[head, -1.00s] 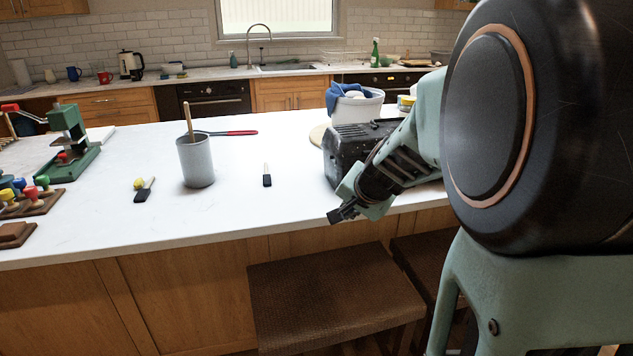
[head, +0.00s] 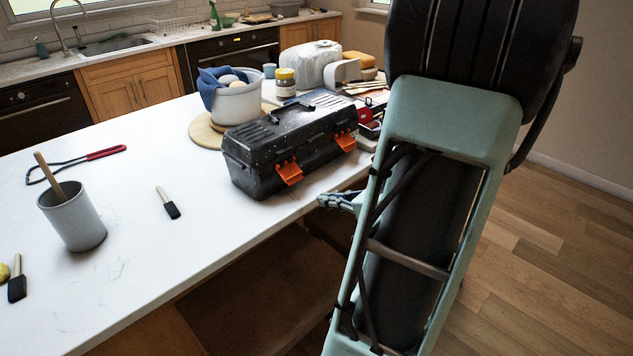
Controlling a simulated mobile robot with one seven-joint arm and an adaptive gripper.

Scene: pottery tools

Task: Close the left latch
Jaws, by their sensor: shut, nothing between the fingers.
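A black toolbox (head: 285,145) with a dark lid handle stands near the counter's front edge, its lid down. Its left latch (head: 289,173) is orange, sits on the front face and seems to stick out a little from it. The right latch (head: 346,142), also orange, is further along the same face. My gripper (head: 328,201) is shut and empty, in front of the toolbox by the counter edge. It is to the right of the left latch and apart from it. Part of my arm hides what lies behind it.
A grey cup (head: 75,222) with a wooden handle, a foam brush (head: 168,203) and a red-handled tool (head: 105,153) lie left on the white counter (head: 130,290). Behind the toolbox are a white pot (head: 238,103) and a yellow-lidded jar (head: 285,85). A dark stool is below the edge.

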